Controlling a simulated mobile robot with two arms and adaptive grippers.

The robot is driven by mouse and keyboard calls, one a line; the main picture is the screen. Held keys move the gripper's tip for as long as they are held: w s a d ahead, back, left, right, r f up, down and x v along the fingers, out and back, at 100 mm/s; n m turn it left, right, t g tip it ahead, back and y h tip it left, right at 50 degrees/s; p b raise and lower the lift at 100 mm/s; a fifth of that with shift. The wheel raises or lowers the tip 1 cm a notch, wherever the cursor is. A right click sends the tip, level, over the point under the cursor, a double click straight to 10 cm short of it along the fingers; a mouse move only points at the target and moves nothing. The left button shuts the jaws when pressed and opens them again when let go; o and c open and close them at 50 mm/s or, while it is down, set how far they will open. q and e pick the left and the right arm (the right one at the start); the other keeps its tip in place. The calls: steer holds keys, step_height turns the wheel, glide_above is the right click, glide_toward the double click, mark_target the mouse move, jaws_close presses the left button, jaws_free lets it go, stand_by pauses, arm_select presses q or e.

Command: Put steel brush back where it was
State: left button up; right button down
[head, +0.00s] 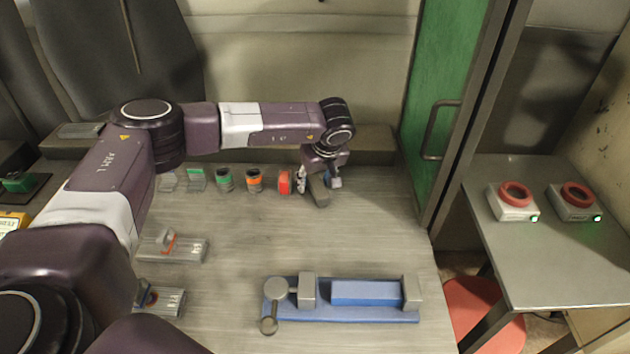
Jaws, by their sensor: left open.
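My left gripper (319,184) points down at the back of the workbench (240,222), at the right end of a row of small items. Its fingers are open on both sides of a dark grey block (318,192), which may be the steel brush; no bristles can be made out. The block appears to rest on the bench, slightly tilted in the picture. The gripper partly covers its top, and contact with the fingers cannot be told. My right gripper is out of view.
Left of the block stand a red item (284,183), an orange-banded cylinder (254,181) and a green-banded cylinder (224,181). A blue vise (366,293) lies at the front. A green door (447,85) bounds the right. The bench middle is clear.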

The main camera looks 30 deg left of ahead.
arm_select(q)
steer(key=b+v, duration=0.2)
steer(key=v, duration=1)
steer(key=shift+b, duration=0.4)
steer(key=shift+f, duration=0.1)
